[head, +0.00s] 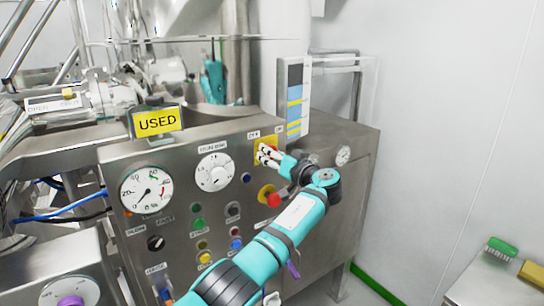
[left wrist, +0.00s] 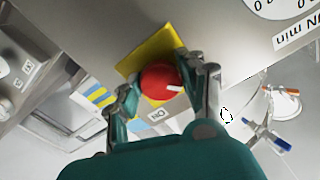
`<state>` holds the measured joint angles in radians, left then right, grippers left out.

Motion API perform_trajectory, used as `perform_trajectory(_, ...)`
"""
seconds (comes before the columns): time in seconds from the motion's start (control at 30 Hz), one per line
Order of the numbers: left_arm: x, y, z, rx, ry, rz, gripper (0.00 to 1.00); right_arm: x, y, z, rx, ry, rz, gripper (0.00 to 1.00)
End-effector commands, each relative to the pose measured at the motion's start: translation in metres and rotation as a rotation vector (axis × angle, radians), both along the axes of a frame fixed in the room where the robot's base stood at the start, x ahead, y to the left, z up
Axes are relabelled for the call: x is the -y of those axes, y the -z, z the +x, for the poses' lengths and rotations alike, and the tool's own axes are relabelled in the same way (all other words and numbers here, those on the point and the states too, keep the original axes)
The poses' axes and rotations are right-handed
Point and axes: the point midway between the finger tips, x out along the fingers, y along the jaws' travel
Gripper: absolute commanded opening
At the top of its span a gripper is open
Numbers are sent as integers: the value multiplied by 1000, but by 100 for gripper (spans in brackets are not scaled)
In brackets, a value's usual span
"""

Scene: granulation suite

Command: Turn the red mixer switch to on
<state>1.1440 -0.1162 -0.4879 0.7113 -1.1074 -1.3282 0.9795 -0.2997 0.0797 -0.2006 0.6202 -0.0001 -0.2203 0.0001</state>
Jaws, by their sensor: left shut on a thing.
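The red mixer switch (left wrist: 158,78) is a round red knob with a white mark on a yellow plate (left wrist: 150,48). In the left wrist view the mark points right and slightly down, and an ON label (left wrist: 157,115) shows below the knob. My left gripper (left wrist: 160,88) has a finger on each side of the knob and is shut on it. In the head view my left gripper (head: 268,156) is at the yellow plate (head: 262,143) on the upper right of the steel panel and hides most of the switch. My right gripper is not in view.
The steel control panel (head: 165,225) carries a gauge (head: 146,193), a white dial (head: 215,172) and several coloured buttons. A red mushroom button (head: 273,199) sits just below my gripper. A yellow USED sign (head: 157,121) stands on the panel top.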

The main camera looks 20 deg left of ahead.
Motion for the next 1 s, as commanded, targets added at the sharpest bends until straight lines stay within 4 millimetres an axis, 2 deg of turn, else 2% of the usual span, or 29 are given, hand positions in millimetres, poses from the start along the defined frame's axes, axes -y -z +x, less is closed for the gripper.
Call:
perform_trajectory(0.5, 0, 2, -1, -308, 0, 239, 8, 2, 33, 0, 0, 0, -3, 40)
perform_trajectory(1.0, -1, -1, -1, -685, -1, 533, 8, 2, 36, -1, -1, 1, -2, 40)
